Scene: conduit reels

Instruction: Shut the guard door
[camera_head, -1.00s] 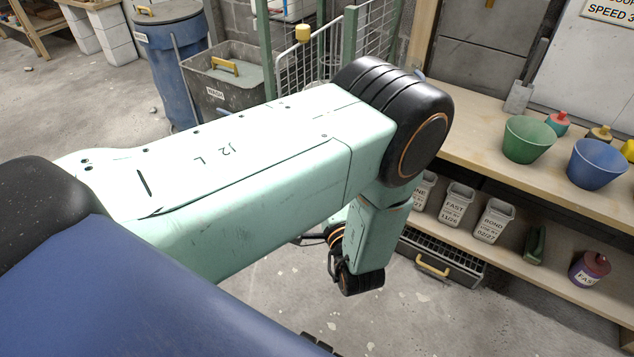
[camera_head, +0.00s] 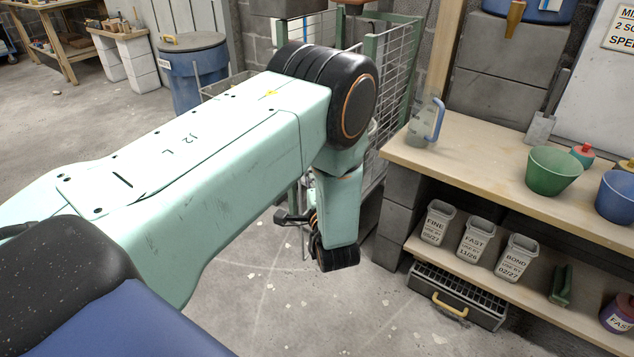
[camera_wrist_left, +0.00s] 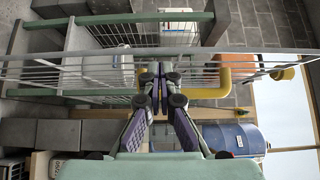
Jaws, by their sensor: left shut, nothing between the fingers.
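The guard door is a grey-framed wire panel; in the left wrist view its frame rail (camera_wrist_left: 60,55) runs across the picture. A bent yellow bar (camera_wrist_left: 225,82) and a yellow knob (camera_wrist_left: 285,73) show beside my fingers. My left gripper (camera_wrist_left: 160,88) is shut and empty, its fingertips overlapping the panel in the picture; I cannot tell whether they touch it. In the head view my left gripper (camera_head: 281,217) is low beside the green-framed mesh cage (camera_head: 394,72). My left arm hides most of the door there. My right gripper is out of view.
A wooden bench (camera_head: 465,160) on the right holds a clear jug (camera_head: 421,125) and a green bucket (camera_head: 551,171). Labelled tubs stand on its lower shelf. A blue barrel (camera_head: 188,75) stands behind my arm.

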